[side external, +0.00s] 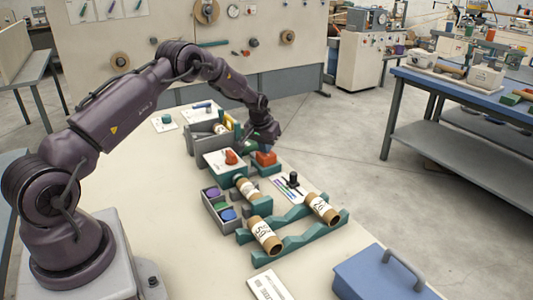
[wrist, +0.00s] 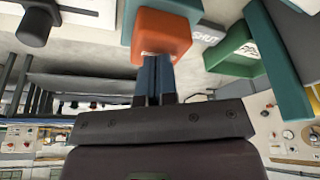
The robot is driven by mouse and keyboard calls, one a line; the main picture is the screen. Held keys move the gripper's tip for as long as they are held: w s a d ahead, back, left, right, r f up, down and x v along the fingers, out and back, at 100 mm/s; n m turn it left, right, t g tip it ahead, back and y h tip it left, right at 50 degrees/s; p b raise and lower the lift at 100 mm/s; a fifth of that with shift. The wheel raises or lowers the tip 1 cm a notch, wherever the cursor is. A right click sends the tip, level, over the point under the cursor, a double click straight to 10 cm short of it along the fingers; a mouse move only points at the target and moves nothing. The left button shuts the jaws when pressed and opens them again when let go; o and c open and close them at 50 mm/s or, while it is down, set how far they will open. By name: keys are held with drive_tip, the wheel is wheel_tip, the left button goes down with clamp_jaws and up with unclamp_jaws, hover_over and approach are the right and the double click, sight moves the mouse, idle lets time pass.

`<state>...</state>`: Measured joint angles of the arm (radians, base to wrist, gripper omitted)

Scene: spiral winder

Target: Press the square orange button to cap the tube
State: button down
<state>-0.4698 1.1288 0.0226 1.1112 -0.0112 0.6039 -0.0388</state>
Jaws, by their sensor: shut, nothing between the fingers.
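The square orange button (side external: 265,158) sits on a teal base at the far right of the machine. In the wrist view the orange button (wrist: 162,33) is at top centre, beside a label reading "SHUT". My gripper (side external: 264,144) is just above the button, pointing down. In the wrist view my gripper (wrist: 157,62) has its fingers together and empty, with the tips overlapping the button's edge. I cannot tell whether they touch it. A cardboard tube (side external: 247,188) lies at the machine's near side. Which tube is to be capped, I cannot tell.
A red knob (side external: 231,157) stands on a white box left of the button. A black knob (side external: 293,179) is on a panel to the right. Tubes (side external: 322,208) and (side external: 264,234) rest on green racks. A blue box (side external: 382,275) is at front right.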

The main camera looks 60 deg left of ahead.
drive_tip(key=shift+r, duration=2.85)
drive_tip(key=s+f, duration=0.1)
drive_tip(key=s+d+f+g, duration=0.1)
drive_tip(key=s, duration=0.1)
drive_tip(key=shift+d, duration=0.2)
drive_tip(key=s+d+r+m+t, duration=0.1)
drive_tip(key=s+d+r+m, duration=0.2)
drive_tip(key=s+d+r, duration=0.9)
drive_tip(key=s+d+r+m+t+h, duration=0.1)
drive_tip(key=s+d+r+m+t, duration=0.1)
drive_tip(key=s+d+r, duration=1)
drive_tip(key=s+d+m, duration=0.1)
drive_tip(key=s+d, duration=0.1)
drive_tip(key=s, duration=0.3)
drive_tip(key=shift+r+t+h, duration=0.3)
drive_tip(key=shift+r, duration=0.1)
